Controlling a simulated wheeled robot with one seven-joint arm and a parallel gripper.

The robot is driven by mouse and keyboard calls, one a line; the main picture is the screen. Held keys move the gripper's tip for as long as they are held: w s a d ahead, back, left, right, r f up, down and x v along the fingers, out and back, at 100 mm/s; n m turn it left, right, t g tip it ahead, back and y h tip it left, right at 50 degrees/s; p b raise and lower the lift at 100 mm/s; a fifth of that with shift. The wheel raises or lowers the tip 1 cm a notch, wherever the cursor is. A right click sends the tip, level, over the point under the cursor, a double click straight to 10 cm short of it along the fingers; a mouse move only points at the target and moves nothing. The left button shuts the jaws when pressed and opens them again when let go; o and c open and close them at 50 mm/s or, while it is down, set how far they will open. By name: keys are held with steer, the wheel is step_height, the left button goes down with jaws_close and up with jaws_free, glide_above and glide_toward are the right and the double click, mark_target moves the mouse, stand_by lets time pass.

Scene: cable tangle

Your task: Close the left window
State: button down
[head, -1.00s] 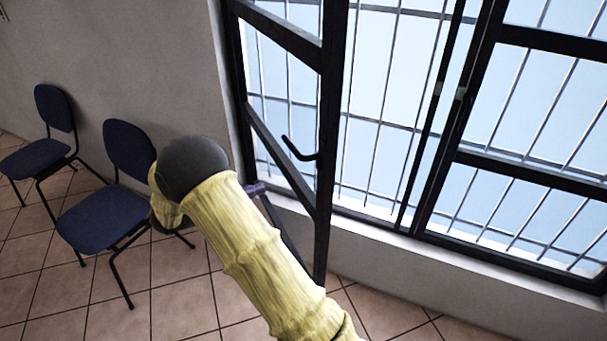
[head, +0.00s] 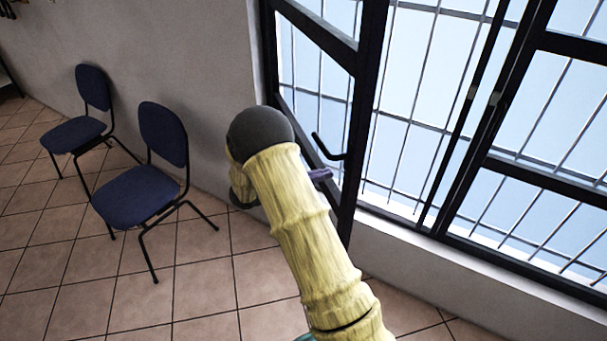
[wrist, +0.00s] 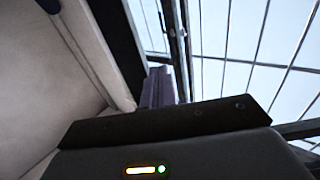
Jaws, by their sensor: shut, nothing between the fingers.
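The left window (head: 361,120) is a dark-framed sash standing open, swung inward from the frame at the left of the opening. Its black handle (head: 327,148) sticks out from the sash's free edge. My gripper (head: 321,175) shows as small purple fingers past my yellow-sleeved arm, just below the handle and in front of the sash's lower part. I cannot tell whether it touches the sash. In the wrist view the purple fingers (wrist: 158,87) are together and empty, with the dark frame and barred glass beyond.
Two blue chairs (head: 142,200) (head: 78,132) stand along the wall at left. The right window (head: 540,130) has a dark frame, with white bars outside. A pale sill (head: 480,262) runs below. Tiled floor (head: 120,300) is clear in front.

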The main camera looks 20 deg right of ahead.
steer(key=shift+d+p, duration=0.45)
steer(key=shift+d, duration=1.15)
